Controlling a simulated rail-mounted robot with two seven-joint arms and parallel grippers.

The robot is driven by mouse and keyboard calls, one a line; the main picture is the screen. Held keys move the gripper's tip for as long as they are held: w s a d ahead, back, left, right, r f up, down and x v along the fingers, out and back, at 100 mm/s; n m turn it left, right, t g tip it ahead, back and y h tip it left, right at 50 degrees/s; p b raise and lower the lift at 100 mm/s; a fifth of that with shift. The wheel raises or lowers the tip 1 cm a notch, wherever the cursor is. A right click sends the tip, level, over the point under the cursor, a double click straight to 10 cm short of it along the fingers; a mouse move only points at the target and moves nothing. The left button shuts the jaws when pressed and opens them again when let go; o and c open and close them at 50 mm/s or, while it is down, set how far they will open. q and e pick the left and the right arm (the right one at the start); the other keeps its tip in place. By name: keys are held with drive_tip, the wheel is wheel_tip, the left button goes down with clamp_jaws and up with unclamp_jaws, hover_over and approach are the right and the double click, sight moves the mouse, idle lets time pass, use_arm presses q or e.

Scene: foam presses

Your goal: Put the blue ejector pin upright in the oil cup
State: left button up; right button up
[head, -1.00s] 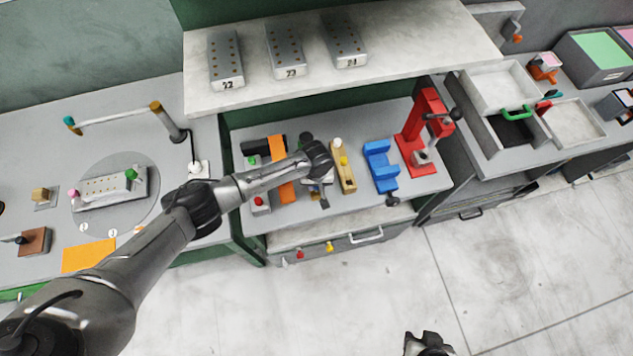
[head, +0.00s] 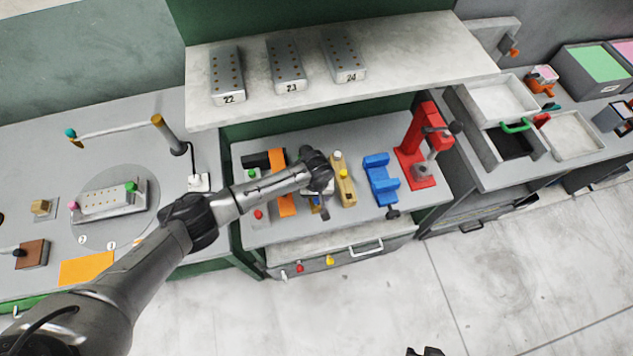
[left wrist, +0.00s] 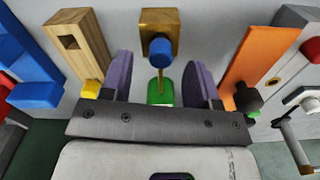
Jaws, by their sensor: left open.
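The blue ejector pin (left wrist: 161,53) has a round blue head and a thin brass shaft. In the left wrist view it shows at a brass block (left wrist: 160,18), its shaft running between my fingers towards a small green piece (left wrist: 160,92). I cannot tell whether it sits in the block. My left gripper (left wrist: 160,80) is open, one purple-padded finger on each side of the shaft, with gaps. In the head view my left gripper (head: 320,200) is over the middle bench and hides the pin. I cannot identify the oil cup for certain. My right gripper (head: 425,351) is mostly cut off.
A wooden block (head: 343,182) with a yellow knob and a blue vise (head: 380,180) stand right of my left gripper. A red press (head: 420,150) is further right. An orange strip (head: 286,203) lies close on the left. A shelf (head: 420,62) overhangs behind.

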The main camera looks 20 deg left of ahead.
use_arm(q)
wheel_tip(320, 180, up, 12)
drive_tip(key=shift+f, duration=0.15)
idle(0.7)
